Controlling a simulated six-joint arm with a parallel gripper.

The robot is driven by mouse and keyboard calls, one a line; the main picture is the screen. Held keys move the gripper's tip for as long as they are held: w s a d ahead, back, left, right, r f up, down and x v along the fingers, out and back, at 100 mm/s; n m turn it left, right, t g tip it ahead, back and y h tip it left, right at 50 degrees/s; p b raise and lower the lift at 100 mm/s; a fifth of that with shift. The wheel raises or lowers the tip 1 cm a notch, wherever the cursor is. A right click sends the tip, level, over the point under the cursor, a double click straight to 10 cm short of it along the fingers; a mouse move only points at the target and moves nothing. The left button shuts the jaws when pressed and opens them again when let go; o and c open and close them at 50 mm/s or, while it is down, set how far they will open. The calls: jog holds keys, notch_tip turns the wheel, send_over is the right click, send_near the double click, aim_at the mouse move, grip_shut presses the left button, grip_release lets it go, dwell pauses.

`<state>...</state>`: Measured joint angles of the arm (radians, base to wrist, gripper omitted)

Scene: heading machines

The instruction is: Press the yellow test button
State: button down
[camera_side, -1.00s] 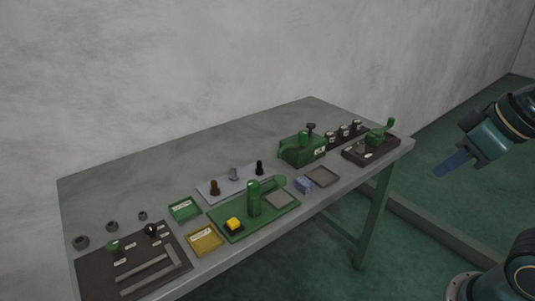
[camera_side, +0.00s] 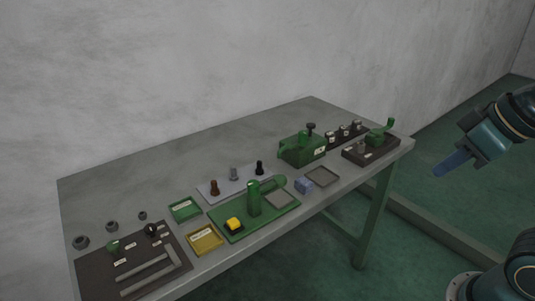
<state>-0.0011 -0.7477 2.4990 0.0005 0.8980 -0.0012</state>
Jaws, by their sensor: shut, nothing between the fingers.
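The yellow test button (camera_side: 233,223) sits on the green base plate (camera_side: 231,234), near its front left part, beside a green upright post (camera_side: 254,198). Its top is uncovered and nothing touches it. My gripper (camera_side: 440,172) is at the right of the picture, off the right end of the table and well apart from the button. Its blue fingers are together, point down to the left, and hold nothing.
The back left of the table is clear.

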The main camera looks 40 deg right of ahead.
jog(key=w+a+n, duration=0.3)
jog(key=w, duration=0.7)
jog(key=n+t+y, duration=0.2)
jog(key=n+t, duration=0.1)
jog(key=n, duration=0.5)
send_over(237, 224)
notch_tip(237, 224, down, 13)
jog(key=shift+w+r, duration=0.1)
jog(key=shift+r, duration=0.05)
jog(key=shift+f, duration=4.4)
